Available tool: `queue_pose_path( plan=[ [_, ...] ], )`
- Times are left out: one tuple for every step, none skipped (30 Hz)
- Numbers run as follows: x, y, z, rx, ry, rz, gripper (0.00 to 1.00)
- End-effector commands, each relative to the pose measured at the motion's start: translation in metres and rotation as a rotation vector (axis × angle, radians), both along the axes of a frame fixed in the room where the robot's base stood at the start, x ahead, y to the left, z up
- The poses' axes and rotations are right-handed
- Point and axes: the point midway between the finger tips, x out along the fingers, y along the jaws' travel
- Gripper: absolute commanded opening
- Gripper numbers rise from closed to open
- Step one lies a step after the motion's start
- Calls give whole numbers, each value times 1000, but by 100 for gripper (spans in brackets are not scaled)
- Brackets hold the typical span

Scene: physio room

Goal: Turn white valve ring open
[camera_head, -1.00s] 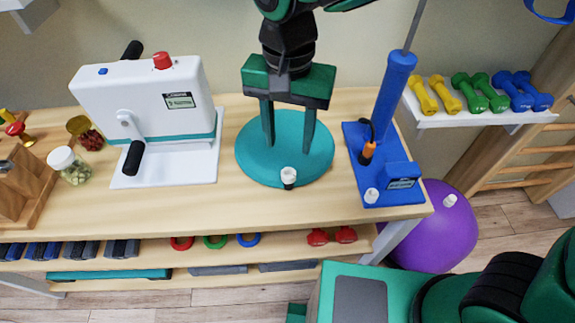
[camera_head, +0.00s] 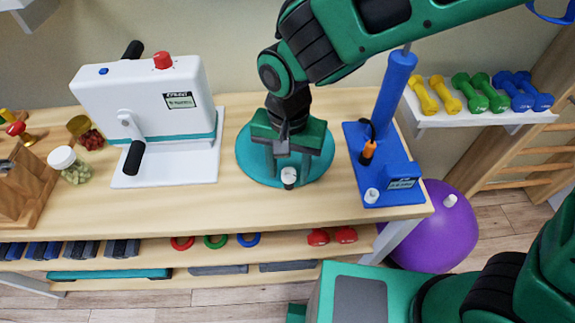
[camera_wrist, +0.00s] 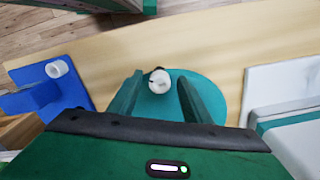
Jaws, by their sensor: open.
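The white valve ring (camera_head: 289,174) stands upright on a small dark stem at the near edge of the round teal cushion (camera_head: 248,166) on the table. In the wrist view the ring (camera_wrist: 160,82) shows a notched top and lies between the fingertips, near the cushion's (camera_wrist: 210,90) edge. My gripper (camera_head: 289,172) is open, pointing down over the cushion, with one finger on each side of the ring. In the wrist view, gaps show between the ring and both fingers of my gripper (camera_wrist: 159,82). The exact fingertip height is hard to tell.
A white crank machine (camera_head: 150,100) stands left of the cushion. A blue pump-like device (camera_head: 390,110) with a tall post and a white ring on its base stands close on the right. A purple ball (camera_head: 435,235) is below the table's right end. The table's front strip is clear.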

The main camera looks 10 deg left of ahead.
Motion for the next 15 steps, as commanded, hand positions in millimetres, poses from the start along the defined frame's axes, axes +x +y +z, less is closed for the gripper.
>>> queue_pose_path(
  plan=[
    [0,0,0,0,0,0,44],
    [0,0,0,0,0,0,44],
    [0,0,0,0,0,0,44],
    [0,0,0,0,0,0,44],
    [0,0,0,0,0,0,37],
    [0,0,0,0,0,0,28],
    [0,0,0,0,0,0,20],
    [0,0,0,0,0,0,13],
    [0,0,0,0,0,0,4],
    [0,0,0,0,0,0,4],
    [0,0,0,0,0,0,4],
    [0,4,1,0,0,2,4],
    [0,3,1,1,0,1,4],
    [0,2,1,1,0,2,4],
    [0,1,0,0,0,4,4]
  ],
)
